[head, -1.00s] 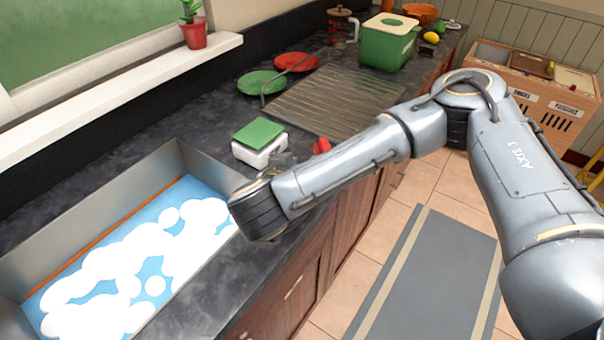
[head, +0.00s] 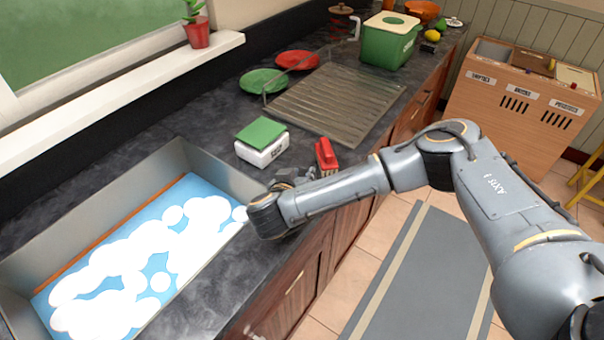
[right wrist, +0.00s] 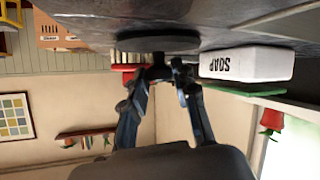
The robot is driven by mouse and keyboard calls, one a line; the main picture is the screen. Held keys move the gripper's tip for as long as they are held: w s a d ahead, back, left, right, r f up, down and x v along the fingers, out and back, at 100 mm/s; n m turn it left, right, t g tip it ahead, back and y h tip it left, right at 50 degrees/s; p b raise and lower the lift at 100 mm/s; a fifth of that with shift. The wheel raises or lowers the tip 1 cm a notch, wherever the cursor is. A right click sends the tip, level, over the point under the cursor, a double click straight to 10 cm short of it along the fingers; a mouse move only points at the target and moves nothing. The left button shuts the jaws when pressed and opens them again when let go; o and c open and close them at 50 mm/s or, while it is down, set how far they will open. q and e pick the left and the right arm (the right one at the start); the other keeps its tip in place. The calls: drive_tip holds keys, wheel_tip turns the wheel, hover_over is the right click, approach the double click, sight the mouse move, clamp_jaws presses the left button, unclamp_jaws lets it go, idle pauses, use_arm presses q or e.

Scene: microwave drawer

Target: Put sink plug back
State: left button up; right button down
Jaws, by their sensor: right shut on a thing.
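My right gripper (head: 300,180) is over the counter's front edge, just right of the sink (head: 232,177). In the right wrist view the gripper (right wrist: 165,76) is shut on the knob of a dark round sink plug (right wrist: 158,41). That view is upside down; the plug's flat disc is close to or touching the dark counter, and I cannot tell which. In the head view the plug is not clearly visible behind the wrist. The sink holds blue water with white foam; no drain hole shows. My left gripper is not in view.
A white soap box (head: 262,152) with a green sponge (head: 260,132) on top and a red brush (head: 326,154) stand close behind the gripper. The ribbed draining board (head: 335,100), red and green plates and a green bin (head: 388,45) are farther back.

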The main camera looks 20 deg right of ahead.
drive_tip(key=c, duration=1.5)
unclamp_jaws()
drive_tip(key=shift+f, duration=0.15)
drive_tip(key=o, duration=0.5)
drive_tip(key=shift+c, duration=0.2)
drive_tip(key=shift+r, duration=0.3)
drive_tip(key=b+v, duration=0.1)
drive_tip(key=v, duration=0.5)
drive_tip(key=shift+s+a+b, duration=0.3)
drive_tip(key=shift+s, duration=0.05)
drive_tip(key=p+v, duration=0.1)
drive_tip(key=v, duration=0.3)
drive_tip(key=shift+a+r, duration=0.1)
drive_tip(key=shift+r, duration=0.15)
drive_tip(key=shift+s+a, duration=0.1)
drive_tip(key=shift+s, duration=0.35)
